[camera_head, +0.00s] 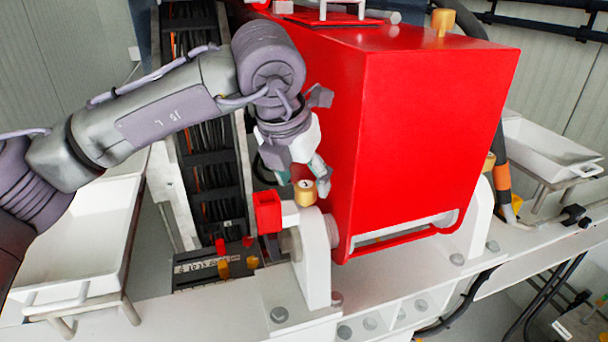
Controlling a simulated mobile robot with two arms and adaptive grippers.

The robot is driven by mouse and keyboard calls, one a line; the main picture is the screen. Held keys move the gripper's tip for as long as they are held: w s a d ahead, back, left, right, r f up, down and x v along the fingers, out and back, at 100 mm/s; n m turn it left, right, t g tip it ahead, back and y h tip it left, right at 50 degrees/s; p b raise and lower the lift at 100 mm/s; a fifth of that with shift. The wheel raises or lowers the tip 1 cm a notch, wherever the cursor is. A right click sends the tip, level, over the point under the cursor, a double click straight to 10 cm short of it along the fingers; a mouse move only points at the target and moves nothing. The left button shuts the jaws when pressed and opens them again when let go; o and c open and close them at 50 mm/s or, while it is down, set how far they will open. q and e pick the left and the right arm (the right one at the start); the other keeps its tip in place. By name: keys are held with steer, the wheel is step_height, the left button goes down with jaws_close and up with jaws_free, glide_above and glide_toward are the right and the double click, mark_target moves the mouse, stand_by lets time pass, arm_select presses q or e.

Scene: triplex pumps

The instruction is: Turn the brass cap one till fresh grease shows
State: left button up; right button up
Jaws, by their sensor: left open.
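A small brass cap (305,192) stands upright on top of the white bearing block (313,262), at the left front of the big red pump housing (425,140). My left gripper (302,181) is just above this cap, pointing down, with its fingers apart on either side of the cap's top. It is open, and I cannot tell whether a finger touches the cap. No fresh grease is visible around the cap. Another brass cap (489,161) shows partly at the housing's right side. My right gripper is not in view.
A red block (267,211) sits close to the left of the brass cap. White trays stand at left (72,245) and right (548,148). A black cable track (212,150) rises behind my left arm.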

arm_select(q)
steer(key=shift+w+d+f, duration=0.15)
steer(key=shift+f, duration=0.45)
steer(key=shift+w+f, duration=0.1)
steer(key=shift+f, duration=0.05)
steer(key=c, duration=1.1)
steer(key=shift+c, duration=0.2)
